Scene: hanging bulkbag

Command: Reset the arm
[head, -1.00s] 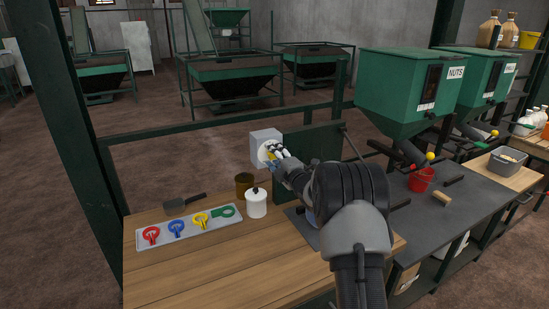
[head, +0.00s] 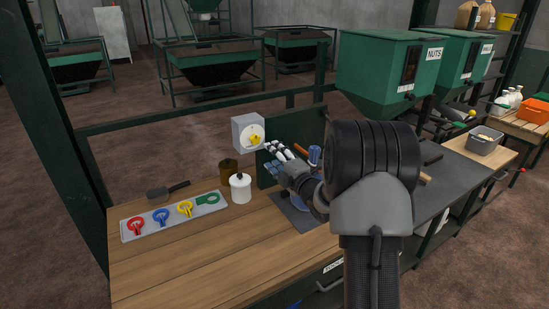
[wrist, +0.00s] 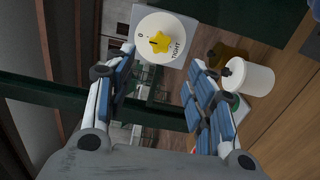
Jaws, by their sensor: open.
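My gripper (head: 279,159) is open and empty, just right of and below a grey box (head: 236,125) mounted at the back of the workbench. In the wrist view its two blue-padded fingers (wrist: 161,62) stand apart. Past the fingertips is the box's round white dial (wrist: 150,27) with a yellow star-shaped knob (wrist: 160,42). The dial bears "0" and "TIGHT". The knob (head: 255,139) also shows in the head view, apart from the gripper. My arm hides part of the bench at the right.
A white lidded jar (head: 240,188) and a brown pot (head: 228,169) stand left of my gripper. A tray (head: 173,228) holds coloured ring-shaped tags; a scoop (head: 167,190) lies behind it. A green panel (head: 297,133) stands close behind the gripper. The front left wooden bench is clear.

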